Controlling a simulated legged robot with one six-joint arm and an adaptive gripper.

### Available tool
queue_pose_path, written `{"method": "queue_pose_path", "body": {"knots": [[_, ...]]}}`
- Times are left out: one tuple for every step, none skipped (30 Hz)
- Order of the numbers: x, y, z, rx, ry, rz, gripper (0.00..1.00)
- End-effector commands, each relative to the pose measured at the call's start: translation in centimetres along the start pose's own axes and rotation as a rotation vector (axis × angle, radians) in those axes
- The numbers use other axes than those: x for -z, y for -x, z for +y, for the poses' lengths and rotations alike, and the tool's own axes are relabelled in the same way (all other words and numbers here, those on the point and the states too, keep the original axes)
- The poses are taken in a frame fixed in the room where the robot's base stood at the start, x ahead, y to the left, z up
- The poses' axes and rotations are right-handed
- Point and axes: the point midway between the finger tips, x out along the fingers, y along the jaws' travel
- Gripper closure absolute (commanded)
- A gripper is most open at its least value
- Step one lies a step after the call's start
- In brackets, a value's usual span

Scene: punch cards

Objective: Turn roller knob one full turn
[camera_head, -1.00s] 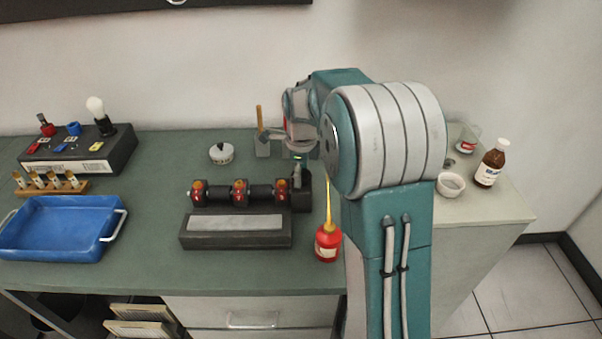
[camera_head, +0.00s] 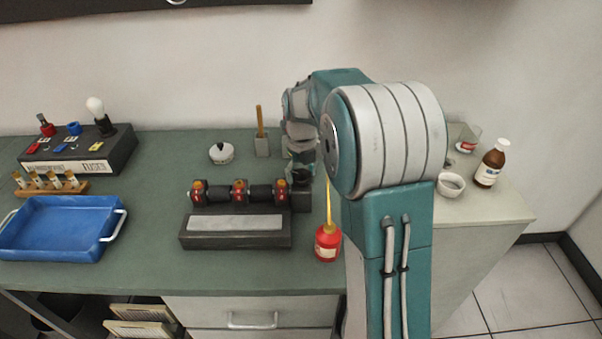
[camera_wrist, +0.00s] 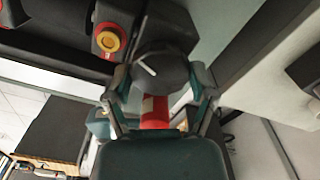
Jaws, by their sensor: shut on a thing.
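The roller device (camera_head: 235,240) is a black unit near the table's front, with a pale plate on its base and several red and orange fittings along a dark roller. The roller knob (camera_wrist: 160,70) is round and black with a white line on its face, seen in the wrist view. My gripper (camera_wrist: 160,88) is shut on the knob, one finger on each side. In the head view my gripper (camera_head: 302,170) is at the right end of the roller and largely hides the knob.
A red oil can (camera_head: 327,244) with a long yellow spout stands close to the right of the roller device. A white lidded pot (camera_head: 221,153) and a grey holder (camera_head: 262,146) stand behind. A blue tray (camera_head: 62,232) is at left.

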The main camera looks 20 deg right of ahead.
Motion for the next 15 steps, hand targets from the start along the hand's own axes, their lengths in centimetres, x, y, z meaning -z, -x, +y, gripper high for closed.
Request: {"method": "queue_pose_path", "body": {"knots": [[-0.33,0.32,-0.02,0.003,-0.015,-0.014,0.75],[-0.34,0.31,-0.02,0.003,-0.025,-0.014,0.75],[-0.34,0.31,-0.02,0.003,-0.036,-0.014,0.75],[-0.34,0.31,-0.02,0.003,-0.043,-0.014,0.75],[-0.34,0.31,-0.02,0.003,-0.048,-0.014,0.75],[-0.34,0.31,-0.02,0.003,-0.055,-0.014,0.75],[-0.34,0.31,-0.02,0.003,-0.060,-0.014,0.75],[-0.34,0.31,-0.02,0.003,-0.063,-0.014,0.75],[-0.34,0.31,-0.02,0.003,-0.066,-0.014,0.75],[-0.34,0.31,-0.02,0.002,-0.068,-0.014,0.75],[-0.34,0.31,-0.01,0.002,-0.069,-0.014,0.75],[-0.34,0.31,-0.01,0.002,-0.070,-0.014,0.75],[-0.34,0.31,-0.01,0.002,-0.070,-0.014,0.75],[-0.34,0.31,-0.01,0.002,-0.070,-0.014,0.75],[-0.34,0.31,-0.01,0.002,-0.070,-0.014,0.75]]}}
